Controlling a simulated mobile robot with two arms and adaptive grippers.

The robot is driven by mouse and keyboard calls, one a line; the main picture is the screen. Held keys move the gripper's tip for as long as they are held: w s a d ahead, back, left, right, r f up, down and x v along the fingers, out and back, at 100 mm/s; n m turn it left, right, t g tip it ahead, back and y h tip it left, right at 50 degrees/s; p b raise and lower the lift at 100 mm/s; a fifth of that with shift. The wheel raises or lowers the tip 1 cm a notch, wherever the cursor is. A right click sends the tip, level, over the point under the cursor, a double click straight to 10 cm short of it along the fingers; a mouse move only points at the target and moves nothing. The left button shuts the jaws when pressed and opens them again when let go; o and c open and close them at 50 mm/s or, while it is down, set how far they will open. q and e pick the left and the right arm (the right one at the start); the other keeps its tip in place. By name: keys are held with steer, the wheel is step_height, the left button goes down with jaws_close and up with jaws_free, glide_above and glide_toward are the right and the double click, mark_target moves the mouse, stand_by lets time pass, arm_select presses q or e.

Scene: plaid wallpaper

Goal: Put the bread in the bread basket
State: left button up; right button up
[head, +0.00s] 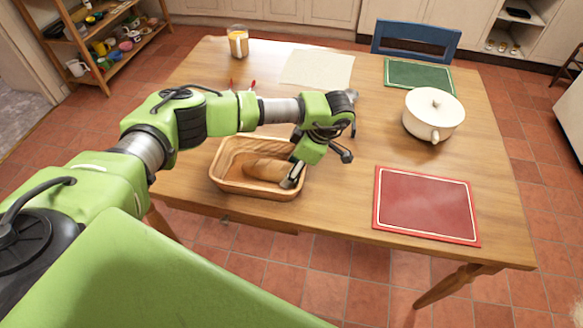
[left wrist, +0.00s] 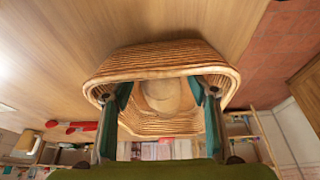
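The bread (head: 268,171), a brown loaf, lies inside the bread basket (head: 226,183), a light wooden, rectangular basket near the table's front left. My left gripper (head: 292,176) reaches down into the basket's right end, at the right end of the loaf. In the left wrist view the bread (left wrist: 165,96) shows between the two spread fingers, with small gaps at its sides. The basket's woven rim (left wrist: 160,53) also shows there, around the fingertips. The gripper hides part of the loaf's right end in the head view. My right gripper is not in view.
On the wooden table (head: 330,205) are a white lidded pot (head: 433,117), a red placemat (head: 425,205), a green placemat (head: 418,75), a cream placemat (head: 317,69) and a glass (head: 238,42). A blue chair (head: 415,40) stands behind. The table's middle is clear.

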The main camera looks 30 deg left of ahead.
arm_select(q)
steer(key=shift+r+p, duration=0.5)
steer(key=shift+w+r, duration=0.1)
steer(key=shift+r, duration=0.3)
steer(key=b+v, duration=0.2)
steer(key=v, duration=0.9)
steer(key=shift+r+b, duration=0.2)
steer(key=shift+b, duration=0.2)
steer(key=shift+d, duration=0.1)
